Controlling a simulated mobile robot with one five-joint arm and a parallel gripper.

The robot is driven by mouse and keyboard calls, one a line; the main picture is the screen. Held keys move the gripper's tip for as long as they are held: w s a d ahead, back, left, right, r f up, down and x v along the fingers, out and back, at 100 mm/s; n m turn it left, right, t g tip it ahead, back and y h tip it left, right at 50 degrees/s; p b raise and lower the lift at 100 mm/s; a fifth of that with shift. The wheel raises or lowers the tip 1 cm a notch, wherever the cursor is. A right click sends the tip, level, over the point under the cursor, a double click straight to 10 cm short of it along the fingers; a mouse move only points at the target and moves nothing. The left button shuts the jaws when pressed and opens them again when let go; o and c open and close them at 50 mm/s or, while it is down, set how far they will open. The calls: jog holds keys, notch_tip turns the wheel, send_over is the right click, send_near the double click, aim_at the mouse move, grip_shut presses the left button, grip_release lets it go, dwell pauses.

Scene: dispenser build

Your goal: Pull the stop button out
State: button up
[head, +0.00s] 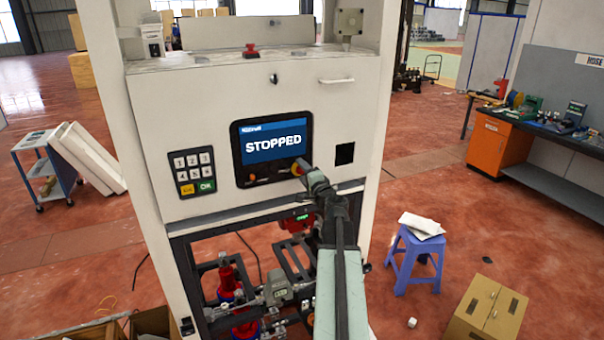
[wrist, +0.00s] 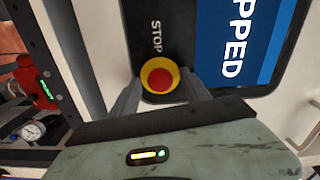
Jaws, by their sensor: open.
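The stop button (wrist: 160,80) is a red cap with a yellow ring around it, on the dark screen panel beside the word STOP in the wrist view. In the head view the button (head: 297,169) shows at the lower right of the screen (head: 273,144), which reads STOPPED. My gripper (wrist: 161,88) is open, with one finger on each side of the button. I cannot tell whether the fingers touch it. In the head view my gripper (head: 306,170) partly covers the button.
A keypad (head: 194,172) is left of the screen, and a dark square opening (head: 345,154) is to its right. A handle (head: 336,81) sits above. Below is an open frame with red parts (head: 298,221). A purple stool (head: 416,256) stands on the floor at right.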

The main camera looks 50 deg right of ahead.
grip_shut()
dwell(1.3)
